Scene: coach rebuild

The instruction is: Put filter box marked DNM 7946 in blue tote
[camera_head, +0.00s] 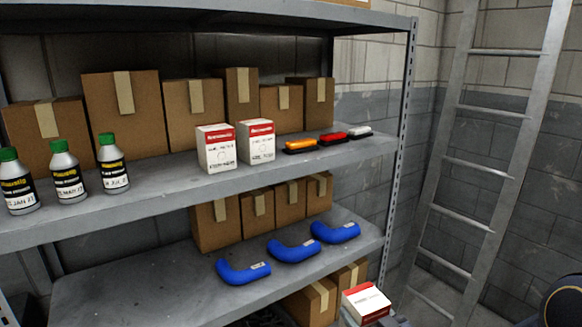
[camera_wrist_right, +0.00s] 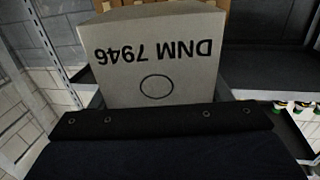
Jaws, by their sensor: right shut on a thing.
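The filter box (camera_head: 366,302), white with a red band, shows at the bottom of the head view, in front of the lower shelf. In the right wrist view the filter box (camera_wrist_right: 158,55) fills the upper middle, its face reading DNM 7946 upside down above a printed circle. My right gripper (camera_head: 372,318) is shut on this box; its dark finger part (camera_wrist_right: 160,122) lies across the box's near edge in the wrist view. The blue tote is not in view. My left gripper is not in view.
Two similar white-red boxes (camera_head: 215,148) (camera_head: 256,142) stand on the upper shelf (camera_head: 150,207), with bottles (camera_head: 67,175), coloured lights (camera_head: 333,136) and cartons (camera_head: 122,112). Blue hoses (camera_head: 293,250) lie on the shelf below. A ladder (camera_head: 480,170) leans at the right.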

